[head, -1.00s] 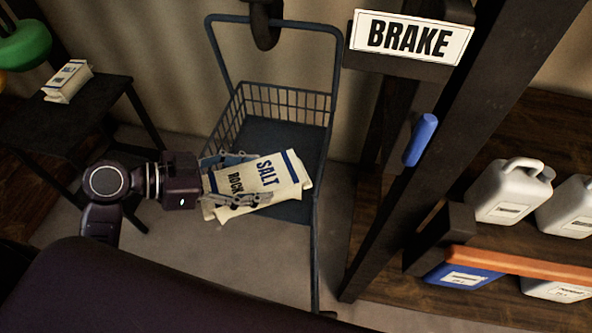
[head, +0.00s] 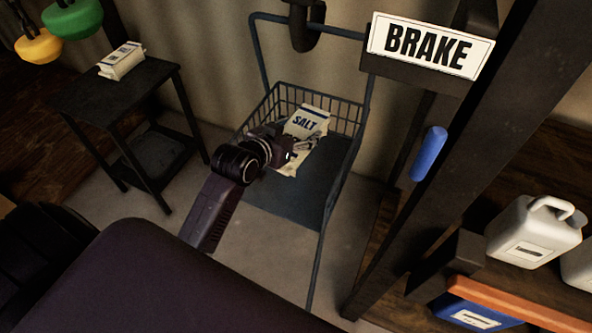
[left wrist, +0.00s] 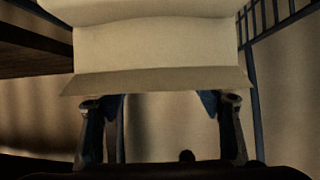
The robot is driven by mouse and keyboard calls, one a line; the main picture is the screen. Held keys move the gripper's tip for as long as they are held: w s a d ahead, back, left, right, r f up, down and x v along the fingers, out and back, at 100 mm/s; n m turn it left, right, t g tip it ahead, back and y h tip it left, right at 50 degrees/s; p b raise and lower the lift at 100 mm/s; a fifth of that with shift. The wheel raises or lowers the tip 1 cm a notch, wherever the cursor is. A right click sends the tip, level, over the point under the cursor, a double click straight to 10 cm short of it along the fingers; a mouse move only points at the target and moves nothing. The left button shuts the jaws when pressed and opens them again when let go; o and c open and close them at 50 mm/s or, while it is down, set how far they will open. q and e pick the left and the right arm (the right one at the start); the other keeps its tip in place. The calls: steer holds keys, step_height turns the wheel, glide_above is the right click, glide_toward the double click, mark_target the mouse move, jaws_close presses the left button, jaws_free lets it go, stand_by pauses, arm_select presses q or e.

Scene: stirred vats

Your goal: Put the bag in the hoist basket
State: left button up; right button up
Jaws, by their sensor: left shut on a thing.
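The cream bag marked SALT (head: 304,126) is in my left gripper (head: 302,149), over the inside of the hoist basket (head: 345,116). The left gripper is shut on the bag's near part. In the left wrist view the bag (left wrist: 155,50) fills the top middle, in front of the gripper's fingers (left wrist: 162,112). The basket has a blue-grey wire rim, a flat floor and a tall hanging frame. I cannot tell whether the bag touches the basket floor. My right gripper is not in view.
A dark side table (head: 125,92) at the left bears another white bag (head: 122,60). A dark post with a BRAKE sign (head: 432,47) and a blue handle (head: 429,153) stands right of the basket. White jugs (head: 535,232) stand on a shelf at the right.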

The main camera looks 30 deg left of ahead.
mark_target(307, 114)
arm_select(q)
steer(key=w, duration=0.1)
steer(key=w+r, duration=0.1)
steer(key=w+n+y, duration=0.1)
steer(key=shift+a+r, duration=0.35)
step_height(307, 114, down, 20)
steer(key=shift+w+r+b, duration=0.1)
steer(key=shift+r+b, duration=0.05)
steer(key=shift+b, duration=0.8)
steer(key=o, duration=1.7)
steer(key=shift+s+f, duration=0.2)
steer(key=o, duration=0.4)
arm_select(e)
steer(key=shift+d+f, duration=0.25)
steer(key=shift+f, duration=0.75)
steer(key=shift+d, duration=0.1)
arm_select(q)
steer(key=p+v, duration=0.1)
steer(key=v, duration=1.1)
steer(key=shift+d, duration=0.2)
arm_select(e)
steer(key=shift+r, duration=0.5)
